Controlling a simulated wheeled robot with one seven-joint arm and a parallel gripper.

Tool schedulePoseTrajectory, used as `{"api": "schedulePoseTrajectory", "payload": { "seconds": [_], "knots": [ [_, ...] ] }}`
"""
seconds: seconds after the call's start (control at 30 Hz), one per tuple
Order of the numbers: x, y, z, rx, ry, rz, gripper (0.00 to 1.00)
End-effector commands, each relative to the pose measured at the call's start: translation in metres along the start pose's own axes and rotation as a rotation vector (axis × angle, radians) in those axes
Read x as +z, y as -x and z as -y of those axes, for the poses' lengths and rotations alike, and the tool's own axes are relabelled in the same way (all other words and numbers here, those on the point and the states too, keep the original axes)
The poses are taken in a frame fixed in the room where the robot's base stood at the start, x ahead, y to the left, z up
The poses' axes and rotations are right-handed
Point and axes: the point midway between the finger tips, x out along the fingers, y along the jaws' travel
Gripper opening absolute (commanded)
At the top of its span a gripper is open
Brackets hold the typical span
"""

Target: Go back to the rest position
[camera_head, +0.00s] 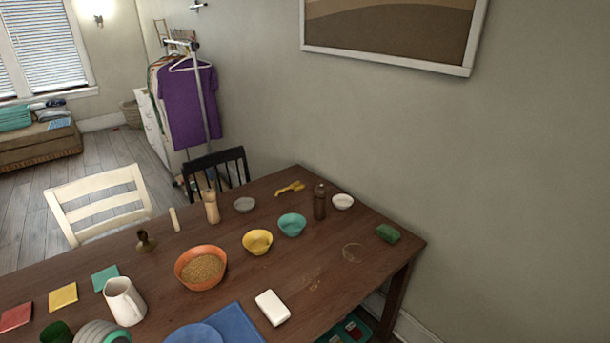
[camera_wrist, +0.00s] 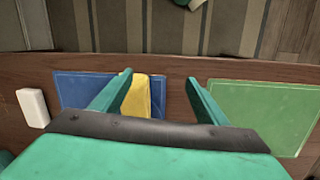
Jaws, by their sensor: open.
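My gripper (camera_wrist: 158,82) shows in the wrist view with its two teal fingers spread apart and nothing held between them. It is above the brown wooden table (camera_wrist: 175,92). A yellow item (camera_wrist: 138,98) lies by the left finger, over the edge of a blue mat (camera_wrist: 82,88), and is partly hidden by that finger. A green mat (camera_wrist: 265,112) lies to the right of the gripper. A white block (camera_wrist: 33,108) lies to the left. My gripper's fingers cannot be made out in the head view.
The table carries an orange bowl (camera_head: 203,283) of grains, yellow (camera_head: 257,243) and teal (camera_head: 292,226) bowls, a white jug (camera_head: 124,301), a pepper mill (camera_head: 211,206) and a dark bottle (camera_head: 320,202). Chairs stand at the far side. The table's right end is mostly clear, beside a wall.

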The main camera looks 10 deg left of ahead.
Motion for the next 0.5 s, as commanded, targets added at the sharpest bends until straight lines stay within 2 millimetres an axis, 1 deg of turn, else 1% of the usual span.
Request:
{"api": "schedulePoseTrajectory", "payload": {
  "seconds": [0.03, 0.1, 0.37, 0.5],
  "knots": [
    [0.011, -0.011, 0.008, 0.021, -0.008, 0.015, 0.68],
    [0.024, -0.025, 0.014, 0.05, -0.026, 0.03, 0.68],
    [0.069, -0.066, 0.029, 0.155, -0.069, 0.069, 0.68],
    [0.076, -0.095, 0.044, 0.133, -0.101, -0.021, 0.68]
  ]
}}
